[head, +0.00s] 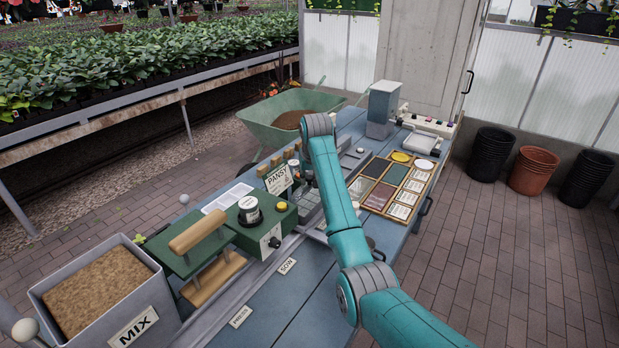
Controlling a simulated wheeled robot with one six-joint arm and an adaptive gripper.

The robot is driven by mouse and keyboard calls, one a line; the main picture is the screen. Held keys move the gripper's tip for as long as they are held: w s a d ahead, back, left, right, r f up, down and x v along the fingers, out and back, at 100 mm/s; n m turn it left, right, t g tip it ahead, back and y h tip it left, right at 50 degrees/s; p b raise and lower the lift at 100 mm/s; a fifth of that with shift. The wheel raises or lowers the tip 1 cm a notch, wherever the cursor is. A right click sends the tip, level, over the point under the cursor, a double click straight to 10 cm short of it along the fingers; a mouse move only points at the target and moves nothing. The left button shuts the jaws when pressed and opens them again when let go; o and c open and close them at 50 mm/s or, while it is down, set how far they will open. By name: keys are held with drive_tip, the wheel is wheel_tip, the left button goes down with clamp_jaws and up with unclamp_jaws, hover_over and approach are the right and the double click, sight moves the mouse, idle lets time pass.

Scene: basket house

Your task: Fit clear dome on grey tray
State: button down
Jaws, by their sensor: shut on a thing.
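My gripper (307,177) is mostly hidden behind my teal arm, over the middle of the blue-grey bench. Only a small dark part of it shows, right of the PANSY sign. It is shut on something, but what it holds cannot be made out. A grey tray-like piece (308,203) lies below the gripper, partly covered by the arm. I cannot clearly make out the clear dome, or whether anything touches the tray.
A green press (196,246) and MIX bin (158,321) stand at left. The PANSY sign (279,180) stands close to the gripper. A wooden-framed packet tray (421,181) lies right of the arm. A grey post (382,104) stands behind. The bench front (305,312) has free room.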

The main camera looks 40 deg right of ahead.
drive_tip(key=shift+f, duration=0.65)
idle(0.8)
drive_tip(key=shift+c, duration=1.8)
unclamp_jaws()
drive_tip(key=shift+r, duration=0.1)
drive_tip(key=shift+r, duration=3.9)
drive_tip(key=shift+s, duration=0.1)
